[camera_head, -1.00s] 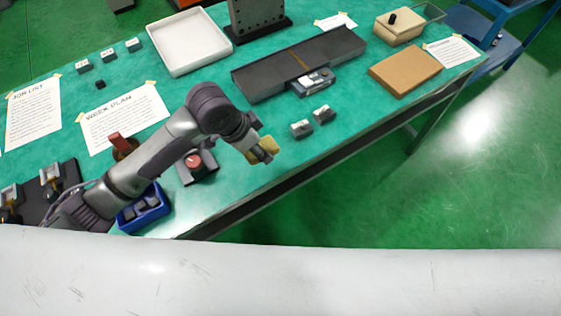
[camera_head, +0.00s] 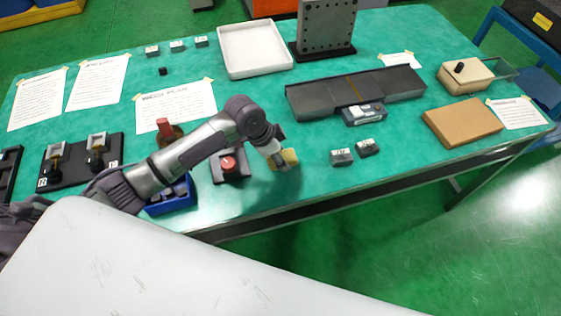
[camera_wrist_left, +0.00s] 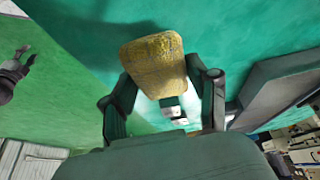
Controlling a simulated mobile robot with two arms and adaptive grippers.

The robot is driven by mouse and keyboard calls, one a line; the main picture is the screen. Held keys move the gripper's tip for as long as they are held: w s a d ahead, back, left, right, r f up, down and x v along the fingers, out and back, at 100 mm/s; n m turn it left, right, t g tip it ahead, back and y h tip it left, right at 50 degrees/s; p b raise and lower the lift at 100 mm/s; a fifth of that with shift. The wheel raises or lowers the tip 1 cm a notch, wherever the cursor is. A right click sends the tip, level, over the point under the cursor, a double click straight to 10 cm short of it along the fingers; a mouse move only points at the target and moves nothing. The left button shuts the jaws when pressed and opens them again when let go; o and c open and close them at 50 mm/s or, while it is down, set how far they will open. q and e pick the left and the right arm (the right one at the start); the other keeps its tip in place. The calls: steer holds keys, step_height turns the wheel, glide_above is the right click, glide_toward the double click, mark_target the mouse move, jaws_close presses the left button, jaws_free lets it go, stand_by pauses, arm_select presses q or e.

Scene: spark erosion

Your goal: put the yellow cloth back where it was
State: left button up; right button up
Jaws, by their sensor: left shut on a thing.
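The yellow cloth (camera_head: 289,157) is a small folded yellow pad, held above the green table near its front edge. My left gripper (camera_head: 279,158) is shut on it. In the left wrist view the cloth (camera_wrist_left: 155,64) sits between the two fingertips of my left gripper (camera_wrist_left: 160,82), with table surface visible behind it. The cloth looks apart from the table. My right gripper is not clearly seen in the head view; a dark gripper-like part (camera_wrist_left: 12,78) shows at the left edge of the wrist view.
A red-knobbed block (camera_head: 229,165) and a blue bin (camera_head: 172,196) stand left of the gripper. Two small grey blocks (camera_head: 342,157) lie to its right, before a long dark plate (camera_head: 310,100). A white tray (camera_head: 254,66) and tan board (camera_head: 462,123) lie farther off.

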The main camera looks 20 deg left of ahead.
arm_select(q)
step_height(320, 180, down, 3)
steer(key=shift+f+p, duration=0.2)
steer(key=shift+p, duration=0.1)
steer(key=shift+f, duration=0.2)
arm_select(e)
steer(key=shift+r, duration=0.35)
steer(key=shift+a, duration=0.1)
arm_select(q)
steer(key=shift+f, duration=0.15)
steer(key=o, duration=1.1)
arm_select(e)
steer(key=shift+a, duration=0.4)
steer(key=shift+d, duration=0.1)
